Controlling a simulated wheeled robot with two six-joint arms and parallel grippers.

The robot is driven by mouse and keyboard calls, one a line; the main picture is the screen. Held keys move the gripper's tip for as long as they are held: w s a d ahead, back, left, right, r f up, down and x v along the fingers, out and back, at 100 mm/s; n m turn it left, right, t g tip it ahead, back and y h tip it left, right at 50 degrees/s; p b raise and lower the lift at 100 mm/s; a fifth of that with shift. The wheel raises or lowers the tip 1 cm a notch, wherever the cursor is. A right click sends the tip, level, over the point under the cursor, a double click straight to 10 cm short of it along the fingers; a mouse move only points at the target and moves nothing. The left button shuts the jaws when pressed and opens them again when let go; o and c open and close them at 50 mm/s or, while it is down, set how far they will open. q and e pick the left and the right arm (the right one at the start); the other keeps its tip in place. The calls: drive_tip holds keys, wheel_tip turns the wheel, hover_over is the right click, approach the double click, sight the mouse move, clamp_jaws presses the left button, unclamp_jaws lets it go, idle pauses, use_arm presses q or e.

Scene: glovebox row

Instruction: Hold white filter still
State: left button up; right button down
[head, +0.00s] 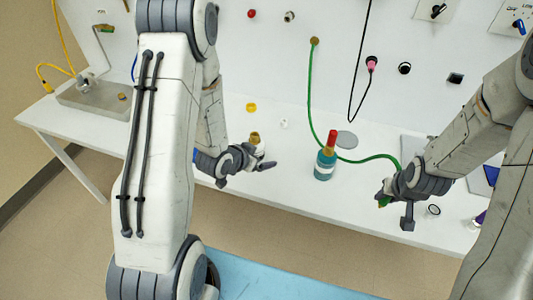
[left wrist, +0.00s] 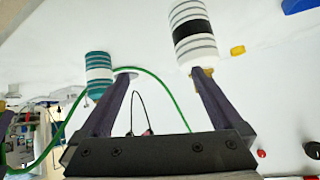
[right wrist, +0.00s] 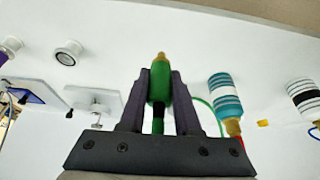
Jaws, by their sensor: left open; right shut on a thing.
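The white filter (left wrist: 190,35) has a black band, grey stripes and a brass end. In the left wrist view it stands beyond the tip of the right-hand finger, not centred between the fingers. In the head view mostly its brass top (head: 254,137) shows, just behind my left gripper (head: 262,162), which is open and empty. Whether a finger touches the filter I cannot tell. My right gripper (right wrist: 160,75) is shut on a green hose end (right wrist: 159,85) with a brass tip, held above the front of the table. In the head view my right gripper (head: 385,197) partly hides that end.
A teal striped filter (head: 325,165) with a brass and red top stands between my grippers, near a grey disc (head: 347,140). The green hose (head: 310,95) runs from the wall panel past it. A yellow cap (head: 251,107) lies behind. A metal tray (head: 95,100) is at left.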

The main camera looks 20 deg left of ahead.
sight(257, 145)
drive_tip(key=shift+r, duration=0.1)
use_arm(q)
drive_tip(key=a+f+n+t, duration=0.2)
drive_tip(key=a+t, duration=0.2)
drive_tip(key=a, duration=0.2)
use_arm(e)
drive_tip(key=shift+r, duration=0.1)
use_arm(q)
drive_tip(key=p+x, duration=0.4)
drive_tip(key=x, duration=0.5)
drive_tip(key=shift+w+d, duration=0.25)
drive_tip(key=shift+w, duration=0.05)
use_arm(e)
wheel_tip(257, 145, up, 4)
drive_tip(key=shift+f, duration=0.2)
use_arm(q)
drive_tip(key=shift+w+d+f, duration=0.15)
drive_tip(key=shift+w+f, duration=0.25)
drive_tip(key=shift+w, duration=0.2)
use_arm(e)
drive_tip(key=shift+r, duration=0.15)
use_arm(q)
drive_tip(key=shift+c, duration=0.3)
drive_tip(key=c, duration=1.4)
drive_tip(key=shift+c, duration=0.2)
